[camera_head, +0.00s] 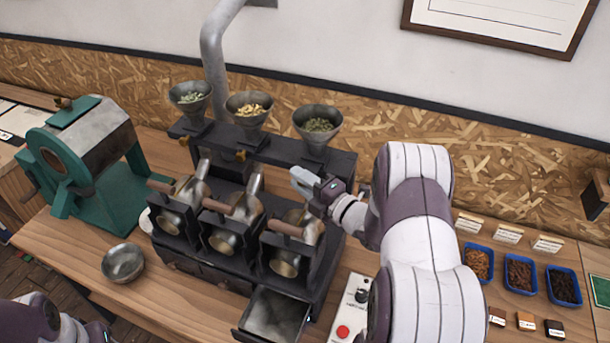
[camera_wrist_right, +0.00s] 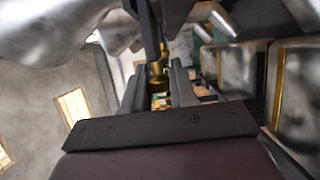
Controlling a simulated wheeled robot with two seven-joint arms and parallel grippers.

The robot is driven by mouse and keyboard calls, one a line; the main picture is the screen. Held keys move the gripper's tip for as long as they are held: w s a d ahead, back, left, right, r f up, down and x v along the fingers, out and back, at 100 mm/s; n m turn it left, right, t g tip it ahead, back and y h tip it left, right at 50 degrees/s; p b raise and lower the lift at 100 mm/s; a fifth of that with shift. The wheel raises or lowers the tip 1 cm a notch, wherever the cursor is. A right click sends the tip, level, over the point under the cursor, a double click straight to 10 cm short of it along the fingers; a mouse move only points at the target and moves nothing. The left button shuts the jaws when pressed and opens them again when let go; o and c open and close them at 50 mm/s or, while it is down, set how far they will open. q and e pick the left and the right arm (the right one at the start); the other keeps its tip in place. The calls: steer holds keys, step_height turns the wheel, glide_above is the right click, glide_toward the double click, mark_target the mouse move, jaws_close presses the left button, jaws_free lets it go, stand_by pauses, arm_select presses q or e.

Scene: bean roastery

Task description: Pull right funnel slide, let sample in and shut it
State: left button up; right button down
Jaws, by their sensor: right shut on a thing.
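The right funnel (camera_head: 318,122) is a metal cone with greenish beans, standing on the dark rack. My right gripper (camera_head: 303,182) is below and in front of it, and hides its slide knob in the head view. In the right wrist view, a brass slide knob (camera_wrist_right: 158,76) sits between the two fingers of my right gripper (camera_wrist_right: 159,88), which is shut on it. I cannot tell how far the slide is out. Below the gripper is the right roaster drum (camera_head: 284,262) with a brown handle. My left gripper is out of view; only part of that arm shows at lower left.
The left funnel (camera_head: 190,97) and middle funnel (camera_head: 249,108) stand alongside, each with beans. An open tray (camera_head: 272,317) juts out in front. A metal bowl (camera_head: 123,262), a green machine (camera_head: 85,160) and blue bean trays (camera_head: 520,274) share the counter.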

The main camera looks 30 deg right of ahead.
steer(key=shift+s+a, duration=0.45)
steer(key=shift+a, duration=0.05)
steer(key=c, duration=1)
jaws_free()
steer(key=shift+d, duration=0.1)
steer(key=shift+o, duration=0.2)
steer(key=shift+s, duration=0.1)
steer(key=b+v, duration=0.4)
steer(key=v, duration=0.8)
steer(key=shift+s+b, duration=0.3)
steer(key=shift+b, duration=0.1)
steer(key=shift+d, duration=0.15)
